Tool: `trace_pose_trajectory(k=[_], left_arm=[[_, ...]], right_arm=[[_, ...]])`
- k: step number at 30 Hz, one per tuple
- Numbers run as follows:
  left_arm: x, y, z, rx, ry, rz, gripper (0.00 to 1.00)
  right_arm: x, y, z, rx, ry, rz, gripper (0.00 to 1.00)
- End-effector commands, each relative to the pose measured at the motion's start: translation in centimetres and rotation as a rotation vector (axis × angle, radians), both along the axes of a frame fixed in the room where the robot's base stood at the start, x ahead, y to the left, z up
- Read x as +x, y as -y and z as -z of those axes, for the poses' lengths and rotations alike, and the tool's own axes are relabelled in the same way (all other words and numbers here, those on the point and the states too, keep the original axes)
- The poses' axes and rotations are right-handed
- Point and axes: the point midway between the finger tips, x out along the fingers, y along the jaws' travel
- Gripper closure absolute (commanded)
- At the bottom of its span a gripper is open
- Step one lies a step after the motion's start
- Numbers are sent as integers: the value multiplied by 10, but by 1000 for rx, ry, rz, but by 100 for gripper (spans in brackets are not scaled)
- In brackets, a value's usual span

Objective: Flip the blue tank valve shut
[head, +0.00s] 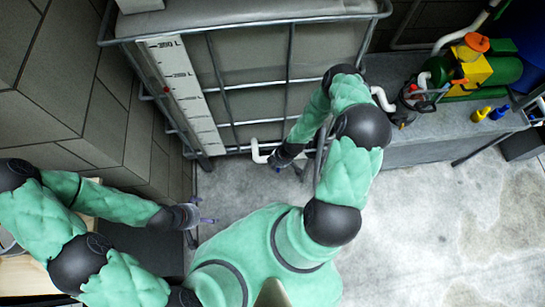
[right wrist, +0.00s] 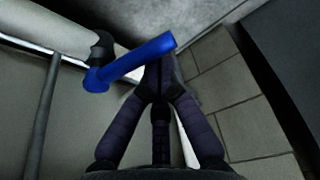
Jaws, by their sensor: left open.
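The blue tank valve handle (right wrist: 132,63) shows in the right wrist view as a bar slanting up to the right from a dark and white pipe fitting. My right gripper (right wrist: 161,75) has its fingers together, with the tips right at the handle's free end. I cannot tell whether they touch it. In the head view my right gripper (head: 292,168) is low at the front of the caged tank (head: 255,75), beside its white outlet pipe (head: 258,152). My left gripper (head: 205,213) is open and empty, away from the valve.
Metal cage bars (head: 290,60) run close beside the valve. A grey ledge (head: 430,145) at right carries a green and yellow machine (head: 480,70) and small yellow and blue fittings (head: 480,114). The concrete floor (head: 430,220) at lower right is clear. A panelled wall (head: 80,80) stands at left.

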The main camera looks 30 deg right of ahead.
Motion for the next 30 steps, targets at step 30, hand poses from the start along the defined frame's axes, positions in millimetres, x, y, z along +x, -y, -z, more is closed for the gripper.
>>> trace_pose_trajectory(k=[30], left_arm=[[0, 0, 10, 0, 0, 0, 0]], right_arm=[[15, 11, 1, -1, 2, 1, 100]])
